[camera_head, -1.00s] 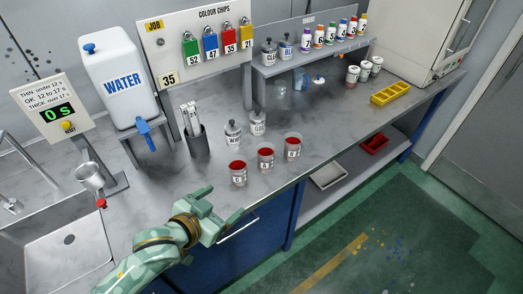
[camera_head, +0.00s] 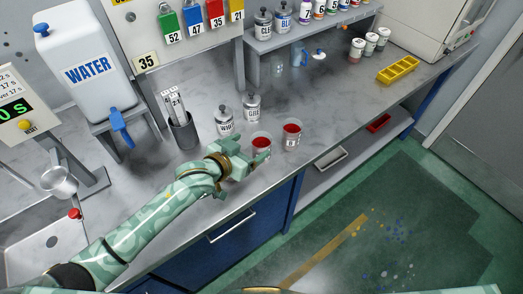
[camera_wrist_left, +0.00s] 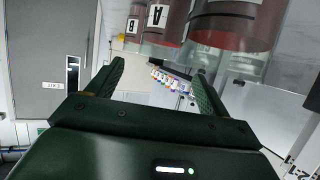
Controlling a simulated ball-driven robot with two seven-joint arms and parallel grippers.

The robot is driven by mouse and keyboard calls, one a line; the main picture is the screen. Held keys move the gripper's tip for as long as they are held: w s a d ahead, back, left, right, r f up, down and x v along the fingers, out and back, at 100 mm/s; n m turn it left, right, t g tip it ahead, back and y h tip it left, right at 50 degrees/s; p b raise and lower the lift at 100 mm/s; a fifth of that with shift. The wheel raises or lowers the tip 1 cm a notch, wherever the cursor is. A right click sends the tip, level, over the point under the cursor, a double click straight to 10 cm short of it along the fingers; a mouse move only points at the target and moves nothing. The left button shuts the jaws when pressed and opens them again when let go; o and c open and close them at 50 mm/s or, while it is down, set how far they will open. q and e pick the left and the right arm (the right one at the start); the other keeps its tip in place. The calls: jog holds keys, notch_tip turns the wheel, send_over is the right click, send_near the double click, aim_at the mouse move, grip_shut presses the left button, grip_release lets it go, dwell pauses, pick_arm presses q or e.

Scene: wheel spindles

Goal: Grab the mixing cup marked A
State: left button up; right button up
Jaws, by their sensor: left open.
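The mixing cup marked A (camera_head: 261,142) stands near the bench's front edge, with red contents, partly hidden by my left gripper. Its A label shows in the left wrist view (camera_wrist_left: 157,15). Cup B (camera_head: 292,134) stands to its right, and its label shows in the wrist view (camera_wrist_left: 131,26). A third cup looms large in the wrist view (camera_wrist_left: 238,28); in the head view my gripper hides it. My left gripper (camera_head: 248,153) is open and empty, close in front of cup A. In the wrist view its fingers (camera_wrist_left: 157,84) have no cup between them. My right gripper is not in view.
A stick holder (camera_head: 183,132) and water tank (camera_head: 88,66) are further left. A yellow tray (camera_head: 397,69) lies to the right. Bench surface between is clear.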

aim_at(267, 137)
pick_arm(q)
jog(key=b+x, duration=0.1)
jog(key=x, duration=0.3)
jog(key=shift+w+d+f+b, duration=0.15)
jog(key=shift+d+f+b, duration=0.1)
jog(key=shift+f+b, duration=0.05)
jog(key=shift+w+d, duration=0.2)
jog(key=shift+w, duration=0.1)
jog(key=shift+s, duration=0.1)
jog(key=shift+c, duration=0.7)
jog(key=c, duration=1.2)
